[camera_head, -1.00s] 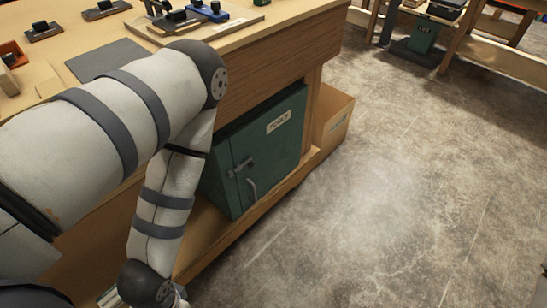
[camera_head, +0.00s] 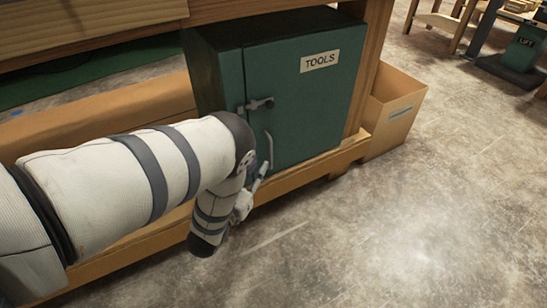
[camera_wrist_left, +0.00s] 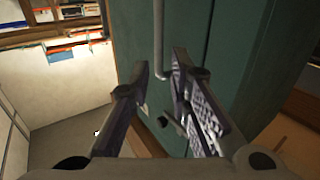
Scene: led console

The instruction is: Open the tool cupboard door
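The tool cupboard (camera_head: 303,100) is a dark green box with a "TOOLS" label (camera_head: 320,61), standing on the low shelf under the bench. Its door (camera_head: 320,105) looks shut. My left gripper (camera_head: 262,172) is low in front of the door, close to the handle and partly hidden by my arm. In the left wrist view its fingers (camera_wrist_left: 160,100) are apart, and the handle (camera_wrist_left: 159,40) comes down towards the gap between them. I cannot tell whether they touch it. My right gripper is not in view.
An open cardboard box (camera_head: 392,112) stands just right of the cupboard. The wooden shelf edge (camera_head: 310,166) runs below the door. The concrete floor (camera_head: 400,220) in front and to the right is clear. Another bench and a green "LIFT" device (camera_head: 524,47) are farther off.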

